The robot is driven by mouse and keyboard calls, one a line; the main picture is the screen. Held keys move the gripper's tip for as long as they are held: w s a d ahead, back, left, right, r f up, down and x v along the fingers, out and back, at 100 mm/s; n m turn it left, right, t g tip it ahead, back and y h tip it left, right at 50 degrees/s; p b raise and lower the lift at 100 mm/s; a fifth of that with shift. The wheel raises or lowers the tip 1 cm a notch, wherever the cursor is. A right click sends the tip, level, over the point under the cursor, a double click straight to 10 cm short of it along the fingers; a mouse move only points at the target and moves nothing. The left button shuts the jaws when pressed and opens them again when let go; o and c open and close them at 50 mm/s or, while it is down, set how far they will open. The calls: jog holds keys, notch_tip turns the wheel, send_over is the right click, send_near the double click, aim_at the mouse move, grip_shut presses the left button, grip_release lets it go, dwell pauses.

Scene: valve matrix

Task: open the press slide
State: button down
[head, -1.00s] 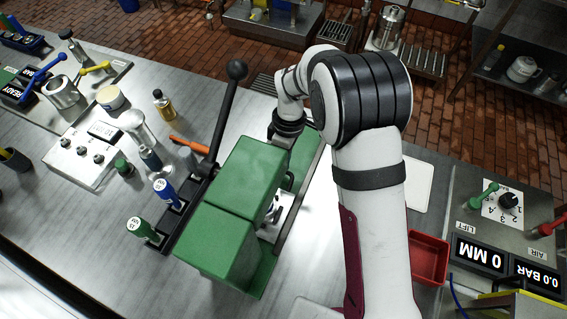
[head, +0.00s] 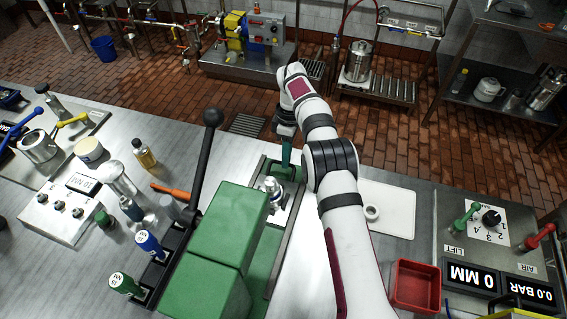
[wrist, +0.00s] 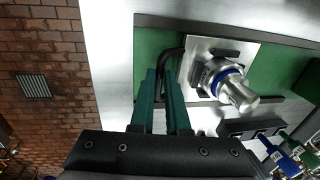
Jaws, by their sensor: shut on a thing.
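The press slide (wrist: 200,45) is a bare metal plate carrying a silver fitting with a blue ring (wrist: 222,80). In the head view the fitting (head: 271,187) stands clear of the far end of the green press body (head: 228,228). A black bent handle (wrist: 170,52) rises at the slide's outer edge. My gripper (wrist: 162,88) has teal fingers, which are shut on this handle. In the head view the gripper (head: 286,152) is at the outer end of the press, and its fingers partly hide the handle.
A long black lever (head: 206,158) with a ball knob stands left of the press. Blue and green-topped tools (head: 150,243) sit in a rack beside it. A white tray (head: 398,205) and red bin (head: 415,283) lie to the right. Brick floor is open beyond the bench edge.

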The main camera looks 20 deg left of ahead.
jog(key=shift+w, duration=0.15)
jog(key=c, duration=0.9)
grip_release()
jog(key=d+r, duration=0.3)
jog(key=d, duration=0.1)
jog(key=d+r, duration=0.3)
jog(key=r, duration=0.1)
jog(key=d+r, duration=0.4)
jog(key=shift+s+d, duration=0.3)
